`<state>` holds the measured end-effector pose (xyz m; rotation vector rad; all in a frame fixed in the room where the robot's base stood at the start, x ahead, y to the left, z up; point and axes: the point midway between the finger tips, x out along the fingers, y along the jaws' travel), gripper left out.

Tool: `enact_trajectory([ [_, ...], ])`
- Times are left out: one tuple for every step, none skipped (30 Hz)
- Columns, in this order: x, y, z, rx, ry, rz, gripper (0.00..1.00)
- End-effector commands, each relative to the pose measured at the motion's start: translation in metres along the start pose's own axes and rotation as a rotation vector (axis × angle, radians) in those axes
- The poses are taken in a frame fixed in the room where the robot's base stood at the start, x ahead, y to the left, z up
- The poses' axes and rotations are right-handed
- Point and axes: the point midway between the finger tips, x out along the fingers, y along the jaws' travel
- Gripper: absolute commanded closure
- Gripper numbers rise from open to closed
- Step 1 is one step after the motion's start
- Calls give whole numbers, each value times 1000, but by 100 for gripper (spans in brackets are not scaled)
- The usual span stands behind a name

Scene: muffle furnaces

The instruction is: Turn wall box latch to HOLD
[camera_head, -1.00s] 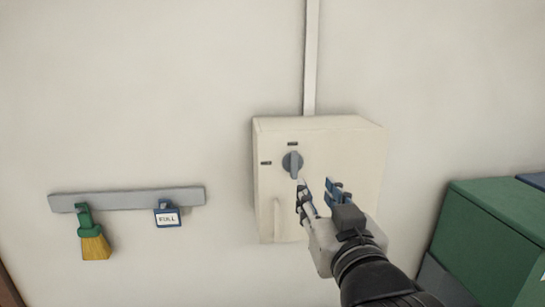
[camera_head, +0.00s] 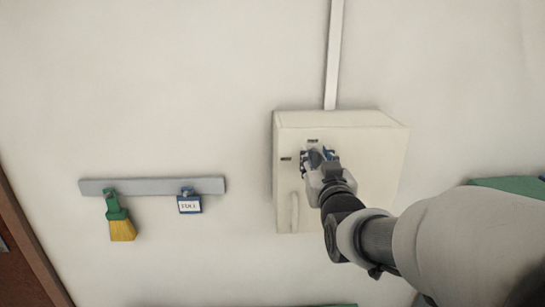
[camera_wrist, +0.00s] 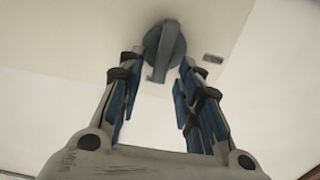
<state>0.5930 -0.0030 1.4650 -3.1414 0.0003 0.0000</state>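The cream wall box (camera_head: 375,175) hangs on the wall right of centre in the head view. Its grey round latch with a raised bar handle (camera_wrist: 164,50) shows at the top middle of the wrist view. In the head view my gripper mostly hides the latch. My gripper (camera_head: 319,156) is at the box front, over the latch. In the wrist view its two blue-padded fingers (camera_wrist: 156,62) are apart, one on each side of the handle, with gaps between. Two small dark labels, one above the latch (camera_head: 313,141) and one left of it (camera_head: 286,158), are too small to read.
A grey rail (camera_head: 150,186) on the wall at left holds a green and yellow brush (camera_head: 120,222) and a blue-framed tag (camera_head: 189,203). A conduit (camera_head: 334,55) runs up from the box. A brown door edge (camera_head: 25,245) stands at far left. Green objects (camera_head: 515,186) show at right.

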Motion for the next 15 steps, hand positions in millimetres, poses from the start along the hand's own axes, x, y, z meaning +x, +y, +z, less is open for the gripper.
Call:
enact_trajectory([
  [3,0,0,0,-1,0,68],
  [4,0,0,0,-1,0,68],
  [4,0,0,0,-1,0,68],
  [5,0,0,0,-1,0,68],
  [5,0,0,0,-1,0,68],
  [5,0,0,0,0,0,68],
  [5,0,0,0,0,0,68],
  [5,0,0,0,0,0,68],
  [5,0,0,0,0,0,68],
  [5,0,0,0,0,0,68],
  [5,0,0,0,0,0,69],
  [5,0,0,0,0,0,72],
  [5,0,0,0,0,0,74],
  [5,0,0,0,0,0,76],
  [5,0,0,0,0,0,78],
])
